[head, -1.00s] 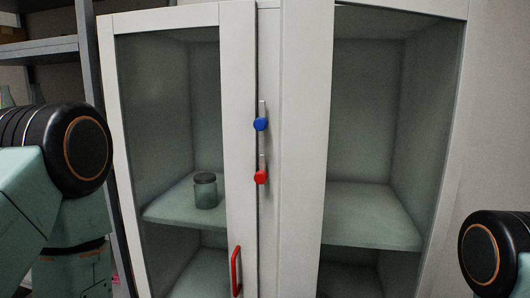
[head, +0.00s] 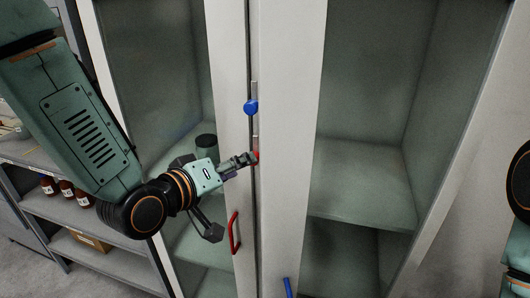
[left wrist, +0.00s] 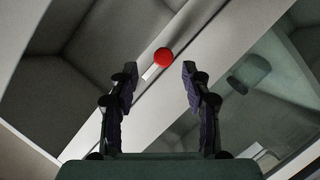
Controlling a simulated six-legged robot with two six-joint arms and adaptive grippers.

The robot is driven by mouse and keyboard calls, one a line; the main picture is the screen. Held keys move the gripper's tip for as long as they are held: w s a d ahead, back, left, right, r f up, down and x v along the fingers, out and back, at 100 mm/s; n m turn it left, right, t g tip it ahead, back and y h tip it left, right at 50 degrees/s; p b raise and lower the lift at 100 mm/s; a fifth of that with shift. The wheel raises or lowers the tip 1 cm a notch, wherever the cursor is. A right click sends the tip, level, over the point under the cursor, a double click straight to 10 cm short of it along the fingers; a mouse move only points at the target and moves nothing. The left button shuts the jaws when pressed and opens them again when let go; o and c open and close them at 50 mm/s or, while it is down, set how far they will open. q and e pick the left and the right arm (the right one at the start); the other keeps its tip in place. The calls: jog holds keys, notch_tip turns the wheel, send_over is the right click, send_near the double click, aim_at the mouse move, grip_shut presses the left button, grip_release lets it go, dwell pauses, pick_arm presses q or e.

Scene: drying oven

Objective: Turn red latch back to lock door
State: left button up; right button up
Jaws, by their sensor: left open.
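The red latch (head: 256,157) is a small round red knob on a metal strip at the seam between the two cabinet doors. The blue latch (head: 251,107) sits above it on the same seam. My left gripper (head: 248,159) reaches in from the left and has its fingertips at the red latch, partly covering it in the head view. In the left wrist view, the red latch (left wrist: 163,57) shows between and just beyond the open fingertips of the left gripper (left wrist: 160,68). I see no clear contact. My right gripper is out of view.
The left door has a red handle (head: 234,232), close below my left gripper. A blue handle (head: 288,288) is low on the right door. A dark-lidded jar (head: 206,146) stands behind the left glass. A shelf rack (head: 85,228) with bottles stands at the left.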

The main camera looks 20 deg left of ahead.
aim_at(254, 150)
pick_arm(q)
jog(key=p+x, duration=0.1)
jog(key=x, duration=0.5)
jog(key=shift+w+f, duration=0.1)
jog(key=shift+w, duration=0.25)
jog(key=shift+s+a, duration=0.2)
jog(key=shift+a, duration=0.2)
jog(key=shift+w+d, duration=0.2)
jog(key=shift+w, duration=0.05)
jog(key=shift+c, duration=0.4)
jog(key=shift+w+d+f, duration=0.1)
jog(key=shift+w+d, duration=0.1)
jog(key=shift+d, duration=0.05)
jog(key=c, duration=0.3)
jog(key=shift+s+a, duration=0.25)
jog(key=shift+a, duration=0.05)
jog(key=c, duration=0.5)
jog(key=shift+d, duration=0.1)
grip_shut()
